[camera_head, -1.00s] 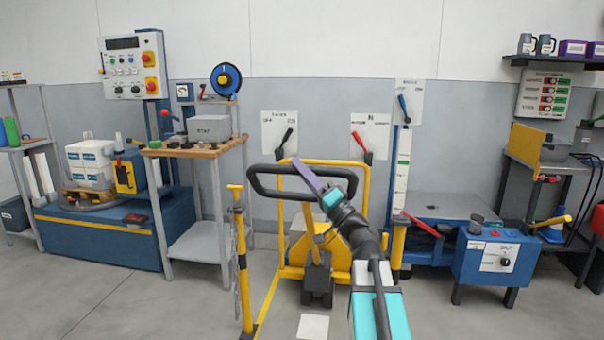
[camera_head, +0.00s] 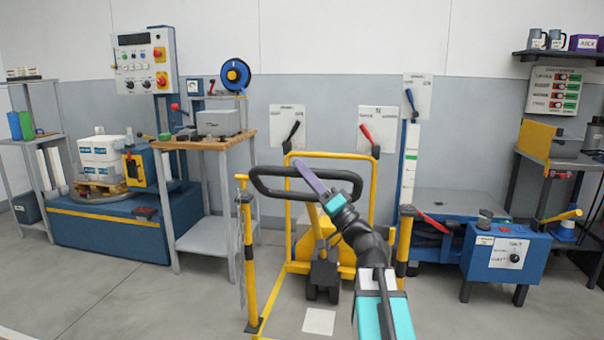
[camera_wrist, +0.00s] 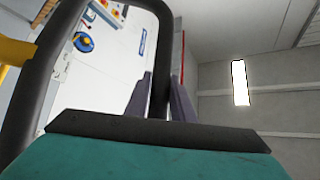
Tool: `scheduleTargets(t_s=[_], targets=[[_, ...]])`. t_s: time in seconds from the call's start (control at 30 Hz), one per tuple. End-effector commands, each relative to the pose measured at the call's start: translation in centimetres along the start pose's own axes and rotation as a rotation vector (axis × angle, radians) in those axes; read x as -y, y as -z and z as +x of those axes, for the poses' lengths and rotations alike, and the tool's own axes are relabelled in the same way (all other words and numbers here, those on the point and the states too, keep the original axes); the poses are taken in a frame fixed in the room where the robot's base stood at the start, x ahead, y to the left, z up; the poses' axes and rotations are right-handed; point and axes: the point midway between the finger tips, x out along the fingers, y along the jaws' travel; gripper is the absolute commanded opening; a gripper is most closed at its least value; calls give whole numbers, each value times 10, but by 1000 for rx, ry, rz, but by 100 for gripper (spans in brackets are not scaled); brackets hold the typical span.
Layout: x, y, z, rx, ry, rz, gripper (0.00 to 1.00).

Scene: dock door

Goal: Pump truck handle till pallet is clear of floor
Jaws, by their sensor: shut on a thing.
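The truck handle (camera_head: 262,190) is a black loop in the middle of the head view, in front of the yellow pallet truck (camera_head: 342,272). My gripper (camera_head: 308,178) is shut on the upper bar of the loop. In the wrist view the black handle bar (camera_wrist: 160,50) passes between the two fingers of my gripper (camera_wrist: 160,92). The truck's dark wheel block (camera_head: 324,277) rests low at the floor. No pallet on the truck's forks can be made out, so I cannot tell its height above the floor.
A yellow post (camera_head: 248,262) stands left of the truck, and a yellow frame (camera_head: 372,185) rises behind the handle. A workbench (camera_head: 205,143) is at left, a blue control box (camera_head: 506,256) at right. Small wooden pallet (camera_head: 100,188) carries white boxes at far left. Front floor is open.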

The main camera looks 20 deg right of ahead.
Motion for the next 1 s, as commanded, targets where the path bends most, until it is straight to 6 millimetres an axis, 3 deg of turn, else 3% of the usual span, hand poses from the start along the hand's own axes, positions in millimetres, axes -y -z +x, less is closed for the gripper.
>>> scheduleTargets(t_s=[0.1,0.13,0.23,0.67,1.0], targets=[[-1,-2,0,2,-2,-1,0],[-1,-2,0,2,-2,0,23],[-1,-2,1,2,-2,0,40],[0,-2,-3,0,-1,1,40],[0,-1,-35,-1,-4,1,40]])
